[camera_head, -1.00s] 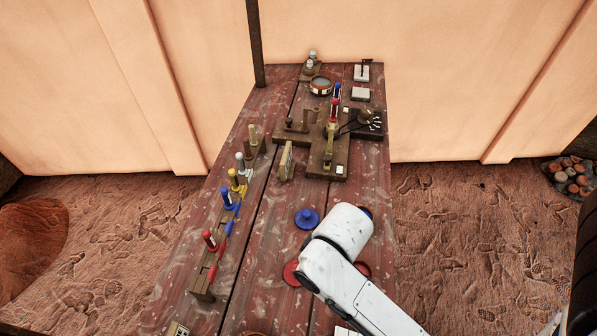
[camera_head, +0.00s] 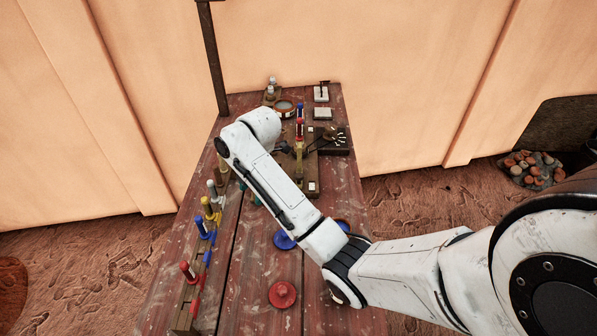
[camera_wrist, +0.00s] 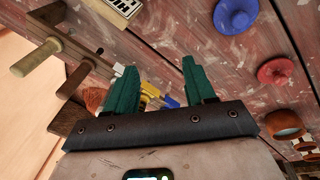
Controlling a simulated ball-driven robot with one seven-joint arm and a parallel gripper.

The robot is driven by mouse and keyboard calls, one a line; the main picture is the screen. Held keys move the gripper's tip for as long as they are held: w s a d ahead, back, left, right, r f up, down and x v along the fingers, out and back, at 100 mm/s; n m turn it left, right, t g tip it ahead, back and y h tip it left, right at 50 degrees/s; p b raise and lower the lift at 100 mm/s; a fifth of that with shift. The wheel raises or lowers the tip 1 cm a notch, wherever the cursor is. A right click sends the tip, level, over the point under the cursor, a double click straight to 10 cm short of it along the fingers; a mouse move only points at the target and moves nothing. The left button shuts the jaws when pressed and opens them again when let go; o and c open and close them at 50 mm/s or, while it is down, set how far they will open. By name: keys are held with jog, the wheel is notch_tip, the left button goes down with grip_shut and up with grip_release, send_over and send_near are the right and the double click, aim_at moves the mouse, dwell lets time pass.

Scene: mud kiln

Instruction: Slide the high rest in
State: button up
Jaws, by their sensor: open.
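I cannot tell for sure which piece is the high rest. In the head view a dark wooden frame (camera_head: 312,170) stands on the table with upright posts, one topped red (camera_head: 300,130) and one blue (camera_head: 301,109); my arm covers its left part. My gripper (camera_wrist: 159,68) has two teal fingers, spread apart. Yellow and blue pieces (camera_wrist: 162,96) show between them in the background; nothing appears held. My arm hides most of the gripper in the head view.
A row of coloured handles (camera_head: 202,228) runs along the table's left side. A blue knobbed disc (camera_head: 284,240) and a red one (camera_head: 282,294) lie nearer me. A round dish (camera_head: 285,107) and pale blocks (camera_head: 322,113) stand at the far end. A post (camera_head: 213,60) rises at the far-left corner.

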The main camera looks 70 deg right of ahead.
aim_at(299, 175)
jog(key=s+d+r+n+g, duration=0.1)
jog(key=s+d+r+n, duration=0.15)
jog(key=d, duration=0.55)
jog(key=s+d+r+n+g, duration=0.1)
jog(key=s+d+r+n, duration=0.2)
jog(key=d, duration=0.5)
jog(key=shift+m, duration=0.35)
jog(key=f, duration=0.3)
jog(key=f+b, duration=0.1)
jog(key=f, duration=0.7)
jog(key=shift+s+d+f+b, duration=0.1)
jog(key=shift+s+d+b, duration=0.05)
jog(key=shift+s+b, duration=0.2)
jog(key=shift+c, duration=0.3)
grip_shut()
